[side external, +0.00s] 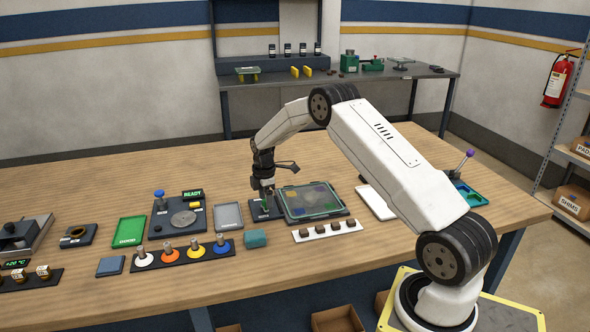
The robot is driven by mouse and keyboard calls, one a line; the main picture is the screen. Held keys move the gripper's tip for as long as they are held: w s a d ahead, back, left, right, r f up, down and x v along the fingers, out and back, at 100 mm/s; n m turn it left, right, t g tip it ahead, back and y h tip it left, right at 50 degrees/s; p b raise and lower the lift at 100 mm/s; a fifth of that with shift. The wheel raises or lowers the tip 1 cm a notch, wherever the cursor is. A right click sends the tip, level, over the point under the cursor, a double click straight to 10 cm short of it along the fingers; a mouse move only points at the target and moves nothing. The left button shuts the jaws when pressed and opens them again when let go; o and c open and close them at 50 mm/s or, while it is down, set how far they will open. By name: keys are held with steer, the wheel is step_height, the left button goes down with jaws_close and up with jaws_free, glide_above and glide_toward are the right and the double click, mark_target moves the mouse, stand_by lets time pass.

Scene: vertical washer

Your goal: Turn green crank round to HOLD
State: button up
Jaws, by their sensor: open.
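My gripper (265,196) points down over a small dark plate (257,215) near the middle of the bench, just left of a framed tray. It is open. A small bit of green shows at its fingers, but I cannot tell whether it is the green crank. The gripper covers most of that spot, so the crank's shape and angle are hidden. No HOLD mark is readable in this view.
The framed tray (342,214) with coloured patches stands close on the right. A white strip with dark pieces (328,231) lies in front. Bare wood lies along the front edge.

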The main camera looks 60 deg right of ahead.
steer(key=shift+f, duration=0.2)
jaws_close()
